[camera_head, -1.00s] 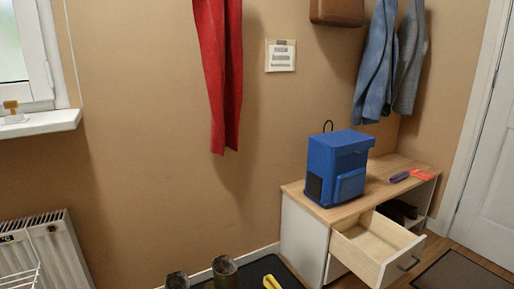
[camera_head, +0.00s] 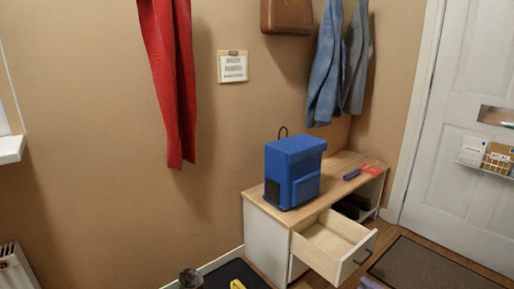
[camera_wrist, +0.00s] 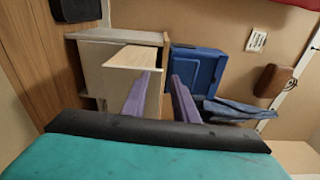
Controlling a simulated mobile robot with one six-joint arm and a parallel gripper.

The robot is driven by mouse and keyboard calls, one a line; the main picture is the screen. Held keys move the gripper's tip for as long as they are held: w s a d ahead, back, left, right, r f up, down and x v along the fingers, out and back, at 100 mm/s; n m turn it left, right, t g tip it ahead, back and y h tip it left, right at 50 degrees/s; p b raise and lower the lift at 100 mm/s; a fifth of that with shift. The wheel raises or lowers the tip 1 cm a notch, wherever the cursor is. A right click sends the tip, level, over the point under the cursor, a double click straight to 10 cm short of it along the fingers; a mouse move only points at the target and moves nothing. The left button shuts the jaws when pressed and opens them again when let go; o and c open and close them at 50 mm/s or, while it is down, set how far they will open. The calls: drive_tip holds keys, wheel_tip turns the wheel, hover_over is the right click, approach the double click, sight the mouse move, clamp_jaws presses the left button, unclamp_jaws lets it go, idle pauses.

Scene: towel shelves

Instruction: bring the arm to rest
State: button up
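My gripper (camera_wrist: 161,80) shows in the wrist view as two purple fingers standing apart, with nothing visible between them. It points towards the bench and its drawer, which appear turned sideways there. In the head view a small purple piece at the bottom edge (camera_head: 370,284) may be part of my gripper; the rest of my arm is out of frame. The wooden-topped bench (camera_head: 262,202) stands against the wall. Its drawer (camera_head: 355,254) is pulled out and looks empty. A blue backpack (camera_head: 292,172) stands upright on the bench top.
A red item (camera_head: 374,169) and a purple item (camera_head: 352,174) lie on the bench. A red garment (camera_head: 172,90) and blue jacket (camera_head: 325,70) hang above. A brown bag (camera_head: 287,16) hangs too. A dark mat (camera_head: 430,268) lies before the white door (camera_head: 450,90).

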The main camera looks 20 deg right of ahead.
drive_tip(key=w+a+r+n+g+y+p, duration=0.1)
drive_tip(key=w+a+n+g+y+p, duration=0.25)
drive_tip(key=a, duration=0.65)
drive_tip(key=w+a+r+n+g+y+p, duration=0.1)
drive_tip(key=w+a+y+p, duration=0.4)
drive_tip(key=a, duration=0.6)
drive_tip(key=s+a+f+n+g+p, duration=0.15)
drive_tip(key=a+n+g+p, duration=0.45)
drive_tip(key=a, duration=1.5)
drive_tip(key=s+a+f+n+g+h+p, duration=0.25)
drive_tip(key=s+a+g+h+p, duration=0.25)
drive_tip(key=s+a+g+p, duration=0.95)
drive_tip(key=s+d+f+n+t+h+b, duration=0.2)
drive_tip(key=s+d+h, duration=0.6)
drive_tip(key=d, duration=0.4)
drive_tip(key=shift+s+d+f+n+b, duration=0.2)
drive_tip(key=shift+d+f+n+b, duration=0.1)
drive_tip(key=shift+b, duration=0.15)
